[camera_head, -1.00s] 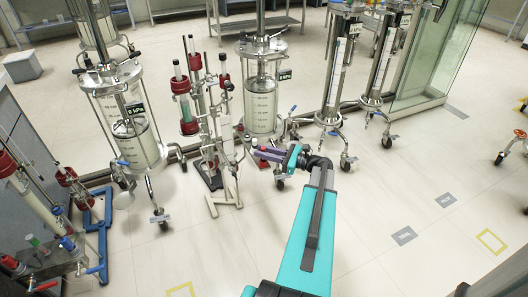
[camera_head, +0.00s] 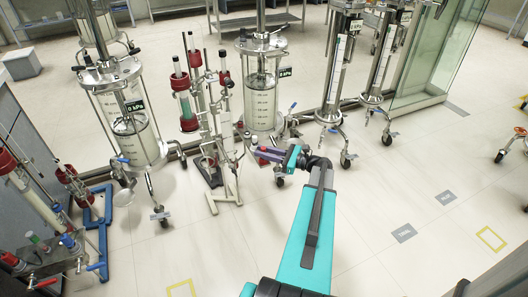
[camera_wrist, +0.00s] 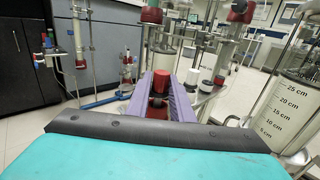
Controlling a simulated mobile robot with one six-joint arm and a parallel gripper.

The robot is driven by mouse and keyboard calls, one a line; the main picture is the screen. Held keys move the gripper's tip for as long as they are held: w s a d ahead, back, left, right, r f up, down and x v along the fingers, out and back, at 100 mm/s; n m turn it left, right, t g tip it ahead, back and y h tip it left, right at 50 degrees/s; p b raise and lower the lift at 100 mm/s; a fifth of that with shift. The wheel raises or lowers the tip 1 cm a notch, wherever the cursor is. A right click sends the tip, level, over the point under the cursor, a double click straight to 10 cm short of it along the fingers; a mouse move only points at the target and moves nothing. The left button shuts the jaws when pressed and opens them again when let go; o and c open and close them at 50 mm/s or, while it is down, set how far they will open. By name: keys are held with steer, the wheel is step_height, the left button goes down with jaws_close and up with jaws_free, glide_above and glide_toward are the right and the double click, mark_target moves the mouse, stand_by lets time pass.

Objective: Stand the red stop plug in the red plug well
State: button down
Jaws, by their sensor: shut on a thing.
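My gripper (camera_wrist: 161,92) has purple fingers and reaches toward the glass column stand in the wrist view. It is shut on the red stop plug (camera_wrist: 161,79), whose red top shows between the fingertips. In the head view my gripper (camera_head: 259,152) is at the end of the teal arm, right of the stand with red clamps. The plug is too small there to make out surely. More red shows low between the fingers in the wrist view; I cannot tell what it belongs to. I cannot make out the red plug well in either view.
A stand with red-clamped thin columns (camera_head: 207,115) is left of my gripper. A large glass column (camera_head: 262,100) is behind it, and another (camera_head: 130,120) stands farther left. Steel columns (camera_head: 336,70) on wheeled legs stand to the right. The floor (camera_head: 400,190) at front right is clear.

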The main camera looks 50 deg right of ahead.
steer(key=shift+f, duration=0.45)
steer(key=c, duration=1.5)
jaws_free()
steer(key=shift+s+d, duration=0.1)
steer(key=shift+s, duration=0.05)
steer(key=v, duration=1.3)
steer(key=shift+s, duration=0.25)
